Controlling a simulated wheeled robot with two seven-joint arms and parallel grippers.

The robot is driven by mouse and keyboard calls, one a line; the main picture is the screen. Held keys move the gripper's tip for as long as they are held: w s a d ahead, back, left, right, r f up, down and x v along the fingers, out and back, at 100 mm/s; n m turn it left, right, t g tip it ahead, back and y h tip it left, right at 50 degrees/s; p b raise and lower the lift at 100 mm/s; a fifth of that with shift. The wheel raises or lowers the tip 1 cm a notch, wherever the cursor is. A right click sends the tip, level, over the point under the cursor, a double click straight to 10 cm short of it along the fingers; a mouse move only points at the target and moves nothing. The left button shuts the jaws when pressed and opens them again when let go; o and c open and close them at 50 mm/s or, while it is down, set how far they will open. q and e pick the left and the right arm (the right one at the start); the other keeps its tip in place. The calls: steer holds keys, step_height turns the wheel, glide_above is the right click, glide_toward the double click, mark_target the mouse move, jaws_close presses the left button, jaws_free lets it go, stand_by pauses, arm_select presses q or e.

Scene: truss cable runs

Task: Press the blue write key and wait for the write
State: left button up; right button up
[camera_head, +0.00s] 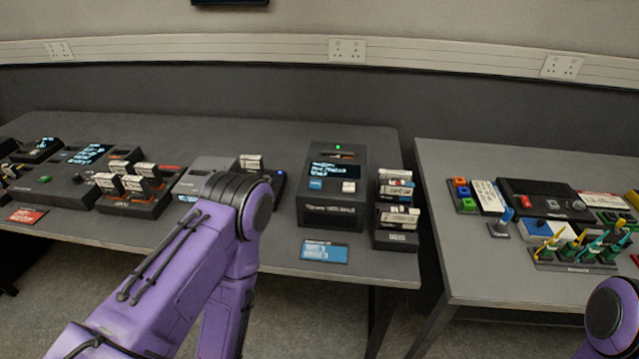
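A black box-shaped device (332,212) stands near the right end of the left table. Its sloped top has a lit screen (334,170), a green light (338,147), a small blue key (316,184) at the left and a white key (348,187) at the right. The key labels are too small to read. My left arm comes in from the lower left and bends down in front of the table; its gripper is out of view. Only a piece of my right arm shows at the lower right; its gripper is out of view too.
A dark rack (395,238) with several white-labelled cartridges stands right of the device. A blue card (325,251) lies in front. A grey device (207,172) is partly hidden by my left arm. A gap separates the right table (460,262), which holds trays and tools.

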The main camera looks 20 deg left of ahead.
stand_by(0.4)
arm_select(q)
jaws_close()
stand_by(1.6)
